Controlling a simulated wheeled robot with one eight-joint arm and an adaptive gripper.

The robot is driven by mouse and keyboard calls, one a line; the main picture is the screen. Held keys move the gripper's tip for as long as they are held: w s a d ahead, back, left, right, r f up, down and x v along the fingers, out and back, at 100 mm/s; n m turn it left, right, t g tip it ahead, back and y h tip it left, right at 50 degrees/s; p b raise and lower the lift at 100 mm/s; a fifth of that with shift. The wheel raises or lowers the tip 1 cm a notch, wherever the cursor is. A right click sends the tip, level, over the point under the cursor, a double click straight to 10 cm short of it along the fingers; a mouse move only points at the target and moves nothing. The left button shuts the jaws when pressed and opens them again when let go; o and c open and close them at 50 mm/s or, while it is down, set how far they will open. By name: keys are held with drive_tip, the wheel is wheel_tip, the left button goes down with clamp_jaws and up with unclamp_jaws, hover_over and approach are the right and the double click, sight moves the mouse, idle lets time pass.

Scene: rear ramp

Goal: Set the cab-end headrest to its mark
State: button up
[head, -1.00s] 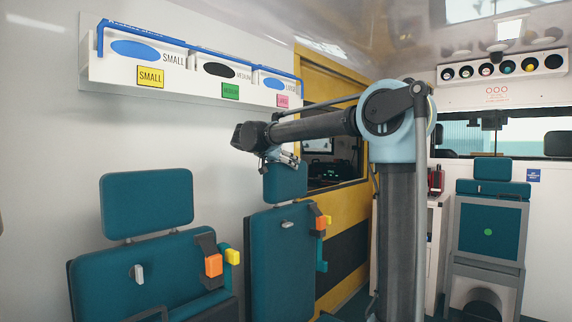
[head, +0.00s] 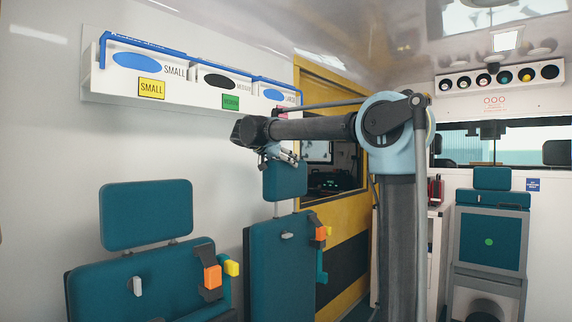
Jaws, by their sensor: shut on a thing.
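The teal headrest (head: 285,180) of the second wall seat stands above its teal backrest (head: 279,265), with a narrow gap and a post showing between them. I take it as the cab-end one. My gripper (head: 283,155) is shut on its top edge, coming from above and left. The finger contact is small and partly hidden. I cannot make out a mark on the post. A pale knob (head: 287,236) sits on the upper backrest.
A nearer seat with a larger headrest (head: 146,215) stands at left, with an orange buckle (head: 212,277). A glove-box shelf (head: 190,88) hangs above. A yellow door frame (head: 345,215) is behind my arm. Another seat (head: 491,235) stands at right.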

drive_tip(key=o, duration=1.5)
drive_tip(key=shift+w, duration=0.15)
drive_tip(key=v, duration=0.7)
drive_tip(key=shift+s+a, duration=0.15)
drive_tip(key=shift+s, duration=0.05)
